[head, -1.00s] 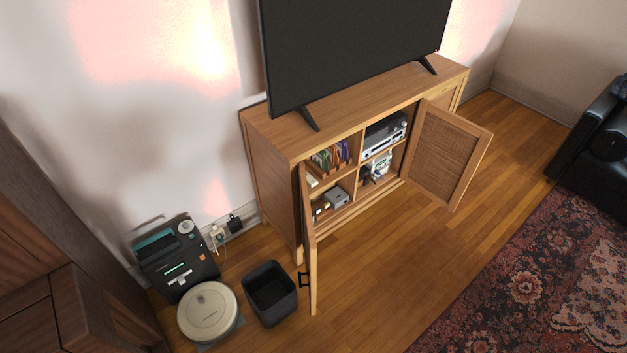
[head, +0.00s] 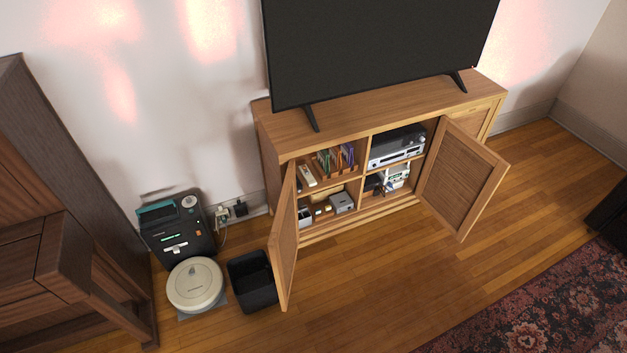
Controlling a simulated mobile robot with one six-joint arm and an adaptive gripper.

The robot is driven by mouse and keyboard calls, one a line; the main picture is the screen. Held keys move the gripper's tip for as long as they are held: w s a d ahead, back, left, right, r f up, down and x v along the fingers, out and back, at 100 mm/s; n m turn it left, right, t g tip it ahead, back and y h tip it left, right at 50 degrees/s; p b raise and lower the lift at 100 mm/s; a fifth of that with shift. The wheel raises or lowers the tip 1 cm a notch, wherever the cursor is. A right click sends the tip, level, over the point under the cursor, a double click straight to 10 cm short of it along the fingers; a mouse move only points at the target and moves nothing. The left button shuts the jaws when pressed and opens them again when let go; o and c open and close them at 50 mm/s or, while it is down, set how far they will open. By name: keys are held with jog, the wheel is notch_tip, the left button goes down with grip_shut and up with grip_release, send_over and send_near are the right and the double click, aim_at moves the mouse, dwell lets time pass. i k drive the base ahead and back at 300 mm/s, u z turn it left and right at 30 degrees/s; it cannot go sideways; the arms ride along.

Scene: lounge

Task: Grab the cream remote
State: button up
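A slim cream object (head: 307,175), which looks like the cream remote, lies on the upper left shelf of the wooden TV cabinet (head: 330,122). It is just inside the open left door (head: 285,238) and left of a row of upright colored cases (head: 336,158). It is small in this view, so its details cannot be made out. My gripper is not in view.
The right cabinet door (head: 462,180) also stands open. A black bin (head: 252,282) and a round robot vacuum (head: 195,285) stand left of the left door. Open wooden floor (head: 390,270) lies in front, with a patterned rug (head: 545,305) at lower right.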

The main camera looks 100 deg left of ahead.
aim_at(310, 179)
jog(key=i, duration=0.45)
jog(key=u, duration=0.25)
jog(key=k, duration=0.1)
jog(key=u, duration=3.25)
jog(key=i, duration=0.25)
jog(key=z, duration=0.1)
